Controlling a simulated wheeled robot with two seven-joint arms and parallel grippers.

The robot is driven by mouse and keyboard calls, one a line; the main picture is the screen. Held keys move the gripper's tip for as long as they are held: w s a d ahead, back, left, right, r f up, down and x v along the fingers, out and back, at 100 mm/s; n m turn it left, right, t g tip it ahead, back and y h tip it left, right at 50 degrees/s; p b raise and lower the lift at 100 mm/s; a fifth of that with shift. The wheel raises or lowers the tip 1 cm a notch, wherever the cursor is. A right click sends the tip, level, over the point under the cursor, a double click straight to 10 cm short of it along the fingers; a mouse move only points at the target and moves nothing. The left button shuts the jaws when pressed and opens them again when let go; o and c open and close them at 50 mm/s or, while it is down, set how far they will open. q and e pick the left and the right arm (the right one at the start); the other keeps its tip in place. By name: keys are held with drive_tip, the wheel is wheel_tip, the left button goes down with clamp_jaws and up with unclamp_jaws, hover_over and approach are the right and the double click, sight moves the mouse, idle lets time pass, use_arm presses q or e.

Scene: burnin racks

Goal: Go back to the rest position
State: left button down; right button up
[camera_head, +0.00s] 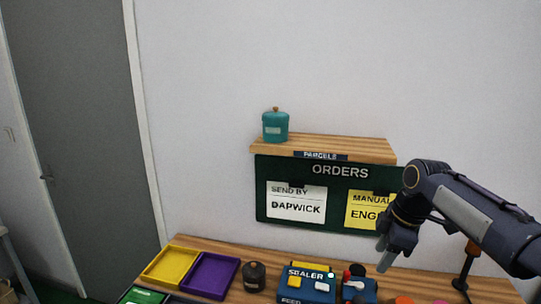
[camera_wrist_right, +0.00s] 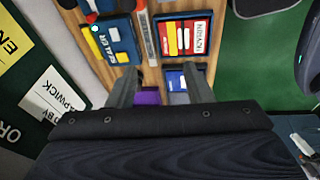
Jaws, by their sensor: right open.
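My right gripper (camera_head: 384,258) hangs from the arm that comes in from the right in the head view, in front of the order board and above the right part of the wooden bench. In the right wrist view its two fingers (camera_wrist_right: 160,88) stand apart with nothing held between them; bench items show beyond them. My left gripper is not in view.
A wooden bench (camera_head: 408,280) carries a yellow tray (camera_head: 170,265), a purple tray (camera_head: 209,275), a dark jar (camera_head: 254,276) and a blue sealer (camera_head: 307,283). Above are the green orders board (camera_head: 335,212) and a shelf (camera_head: 350,145) with a teal jar (camera_head: 275,126).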

drive_tip(key=s+a+f+m+t+b, duration=0.1)
drive_tip(key=s+f+m+t, duration=0.15)
drive_tip(key=s+m, duration=1.1)
drive_tip(key=s+a+f+m+y, duration=0.1)
drive_tip(key=s+f, duration=0.3)
drive_tip(key=s, duration=0.3)
drive_tip(key=s+a+f+m+t+b, duration=0.1)
drive_tip(key=s+f, duration=0.3)
drive_tip(key=s, duration=0.4)
drive_tip(key=shift+s+a+f+m+y, duration=0.15)
drive_tip(key=shift+a+f+m+y, duration=0.35)
drive_tip(key=shift+a, duration=0.3)
